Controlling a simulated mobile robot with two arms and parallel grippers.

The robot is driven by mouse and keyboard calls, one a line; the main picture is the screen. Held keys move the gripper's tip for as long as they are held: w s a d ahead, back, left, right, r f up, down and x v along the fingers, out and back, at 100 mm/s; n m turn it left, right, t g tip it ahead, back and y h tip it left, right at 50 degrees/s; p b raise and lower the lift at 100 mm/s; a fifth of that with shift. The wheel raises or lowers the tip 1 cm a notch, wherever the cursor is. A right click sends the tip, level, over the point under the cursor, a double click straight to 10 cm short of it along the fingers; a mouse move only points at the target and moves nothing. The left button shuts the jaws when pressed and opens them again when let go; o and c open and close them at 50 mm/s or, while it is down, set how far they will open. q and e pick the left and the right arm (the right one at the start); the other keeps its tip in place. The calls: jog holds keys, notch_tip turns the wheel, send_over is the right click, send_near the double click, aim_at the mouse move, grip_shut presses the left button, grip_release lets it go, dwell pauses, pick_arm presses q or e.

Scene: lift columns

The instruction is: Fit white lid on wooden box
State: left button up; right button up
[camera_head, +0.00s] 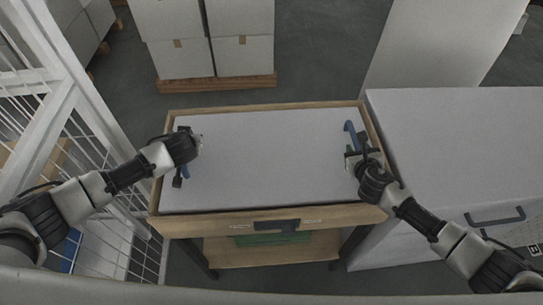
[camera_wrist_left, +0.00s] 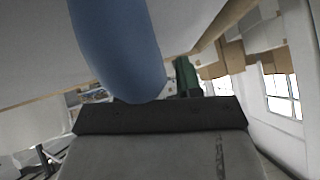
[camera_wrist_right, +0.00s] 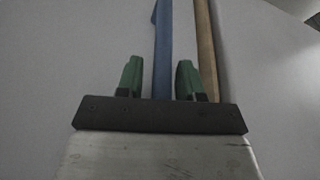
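The white lid (camera_head: 270,160) lies over the wooden box (camera_head: 200,225), whose rim shows around it. I cannot tell how deep it sits. It has a blue handle at its left end (camera_head: 185,172) and one at its right end (camera_head: 350,128). My left gripper (camera_head: 196,142) is at the left handle. In the left wrist view the blue handle (camera_wrist_left: 118,45) hides one finger; the visible green finger stands off centre, as when open. My right gripper (camera_head: 354,158) is at the right handle; its two green fingers (camera_wrist_right: 158,80) stand apart on either side of the blue handle (camera_wrist_right: 163,50).
A grey-white cabinet (camera_head: 460,140) with dark handles stands close on the right. A white wire cage (camera_head: 90,150) is close on the left. White cartons on a wooden pallet (camera_head: 220,83) stand behind the box. A shelf (camera_head: 270,250) lies below the box.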

pick_arm(q)
jog(key=shift+o, duration=0.6)
jog(key=shift+s+r, duration=0.1)
jog(key=shift+s, duration=0.1)
pick_arm(e)
jog(key=shift+o, duration=0.6)
jog(key=shift+s+r, duration=0.15)
jog(key=shift+r, duration=0.05)
pick_arm(q)
jog(key=shift+d, duration=0.1)
pick_arm(e)
jog(key=shift+f, duration=0.1)
jog(key=shift+s, duration=0.1)
pick_arm(q)
jog(key=v, duration=1.2)
pick_arm(e)
jog(key=v, duration=1.1)
jog(key=shift+s+r, duration=0.25)
jog(key=shift+s, duration=0.05)
